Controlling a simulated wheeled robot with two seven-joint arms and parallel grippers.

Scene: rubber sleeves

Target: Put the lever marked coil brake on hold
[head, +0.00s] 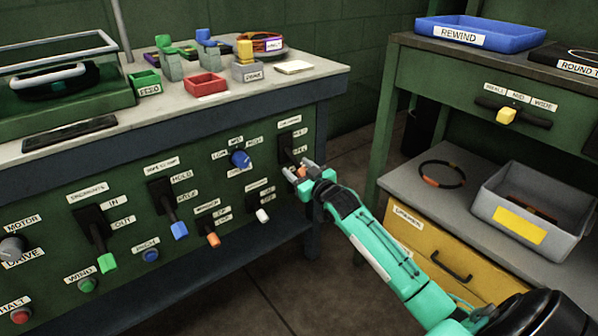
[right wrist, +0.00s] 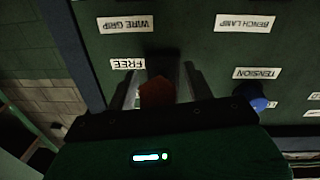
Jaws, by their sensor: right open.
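At the right end of the green panel a lever on a dark plate (head: 285,149) has an orange handle, also visible in the right wrist view (right wrist: 156,95). The title above it is too small to read for certain. The handle is down, beside the FREE label (right wrist: 128,64). My right gripper (head: 300,172) is open at this handle, one finger on each side; I cannot tell whether they touch it. Another lever, with a blue handle (head: 180,230), hangs down beside a HOLD label; its title is also unclear. My left gripper is not in view.
Left of the gripper are a blue TENSION knob (head: 240,159), a small white-handled lever (head: 262,215) and a small orange-handled lever (head: 213,239). A green-handled lever (head: 107,262) is further left. A shelf with a grey bin (head: 530,240) stands at right.

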